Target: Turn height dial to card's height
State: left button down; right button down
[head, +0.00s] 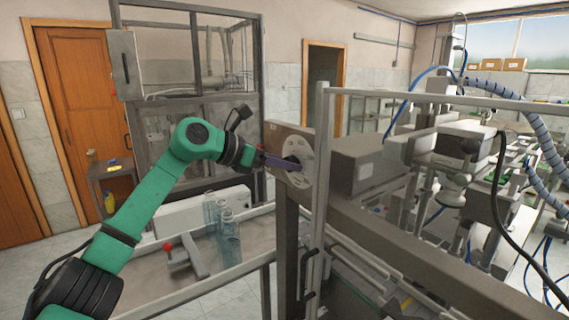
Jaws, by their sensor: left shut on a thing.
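The height dial (298,153) is a pale round disc with dark marks, set on the face of a grey-brown box on the machine frame. My left arm comes in from the left, and my left gripper (287,163) is at the middle of the dial. It is shut on the dial's dark central knob, which the fingers largely hide. The dial's marks are too small to read. I cannot make out a height card in this view. My right gripper is not in view.
Clear bottles (228,238) stand on a bench (262,232) below my left arm, near a red-knobbed lever (168,247). A metal frame post (319,190) rises just right of the dial. Machinery with hoses and cables fills the right side.

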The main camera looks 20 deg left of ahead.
pick_arm(q)
jog(key=shift+c, duration=1.8)
grip_release()
jog(key=b+v, duration=0.4)
jog(key=v, duration=1)
jog(key=shift+s+a+b, duration=0.15)
jog(key=shift+s+b, duration=0.05)
jog(key=shift+b, duration=0.15)
